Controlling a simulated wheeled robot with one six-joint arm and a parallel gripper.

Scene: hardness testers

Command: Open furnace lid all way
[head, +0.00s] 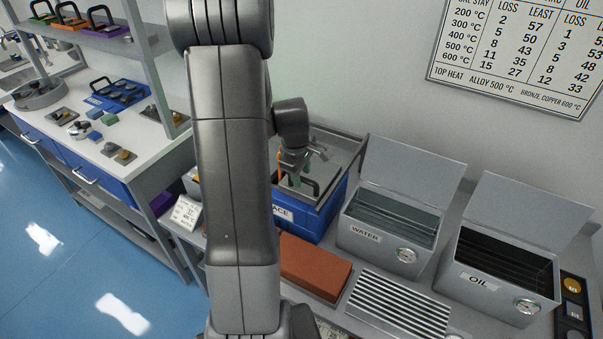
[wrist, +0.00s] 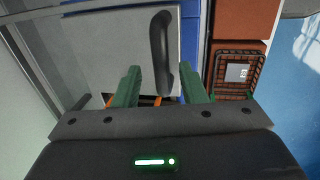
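The furnace (head: 285,217) is a blue box with a partly hidden label, behind and right of my arm in the head view. Its grey lid (wrist: 105,55) lies ahead of my gripper in the wrist view and carries a black bar handle (wrist: 160,45). The handle also shows in the head view (head: 313,186). My gripper (wrist: 163,72) is open, with green fingers on either side of the handle's near end and gaps visible on both sides. Orange shows beyond the gripper's body between the fingers. I cannot tell whether the lid is fully closed.
Grey tanks marked WATER (head: 378,240) and OIL (head: 490,272) stand with raised lids right of the furnace. A red-brown brick slab (head: 313,266) and a ribbed grey rack (head: 398,305) lie in front. A black basket (wrist: 220,62) is right of the fingers.

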